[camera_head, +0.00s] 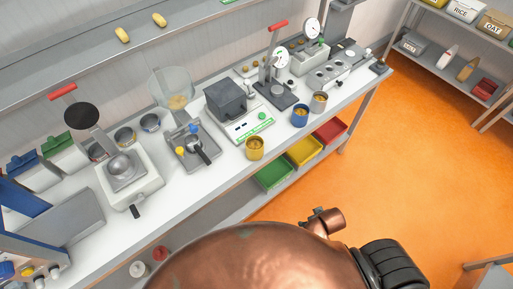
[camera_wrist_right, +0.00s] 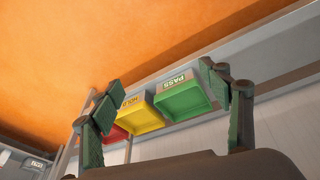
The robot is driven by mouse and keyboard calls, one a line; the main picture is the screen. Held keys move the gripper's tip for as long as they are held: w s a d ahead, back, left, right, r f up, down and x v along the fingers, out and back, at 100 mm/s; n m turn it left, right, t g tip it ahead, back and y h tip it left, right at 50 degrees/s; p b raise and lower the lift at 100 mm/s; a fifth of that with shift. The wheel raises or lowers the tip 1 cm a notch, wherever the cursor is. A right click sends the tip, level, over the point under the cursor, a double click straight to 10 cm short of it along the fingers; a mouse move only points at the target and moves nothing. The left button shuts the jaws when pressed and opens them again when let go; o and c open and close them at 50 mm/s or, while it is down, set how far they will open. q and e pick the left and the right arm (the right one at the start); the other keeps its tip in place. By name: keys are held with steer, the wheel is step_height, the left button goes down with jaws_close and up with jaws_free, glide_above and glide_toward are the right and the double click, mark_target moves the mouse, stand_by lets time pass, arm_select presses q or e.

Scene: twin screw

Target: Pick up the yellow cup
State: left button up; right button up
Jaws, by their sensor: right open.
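The yellow cup (camera_head: 255,149) stands upright near the front edge of the white workbench, in front of a scale with a green panel. It is not visible in the right wrist view. My right gripper (camera_wrist_right: 160,100) is open and empty in the right wrist view, its two green fingers spread apart. Coloured bins show beyond the fingers there. No gripper shows in the head view, so I cannot tell how far the right one is from the cup. My left gripper is in neither view.
A blue cup (camera_head: 300,116) and a grey cup (camera_head: 319,102) stand right of the yellow cup. A dial press (camera_head: 273,75) is behind them. Green (camera_head: 275,175), yellow (camera_head: 304,150) and red (camera_head: 331,131) bins sit below the bench edge. Orange floor (camera_head: 400,165) is clear.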

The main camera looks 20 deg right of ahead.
steer(key=w+r+t+p, duration=0.15)
steer(key=w+r, duration=0.35)
steer(key=r, duration=0.5)
steer(key=n+t+y, duration=0.7)
steer(key=t+y, duration=0.3)
steer(key=y, duration=0.2)
glide_toward(248, 142)
steer(key=shift+g, duration=0.35)
steer(key=x, duration=0.4)
steer(key=p+x, duration=0.1)
steer(key=x, duration=0.2)
steer(key=shift+d+r, duration=0.1)
steer(key=shift+r, duration=0.2)
steer(key=c, duration=1.4)
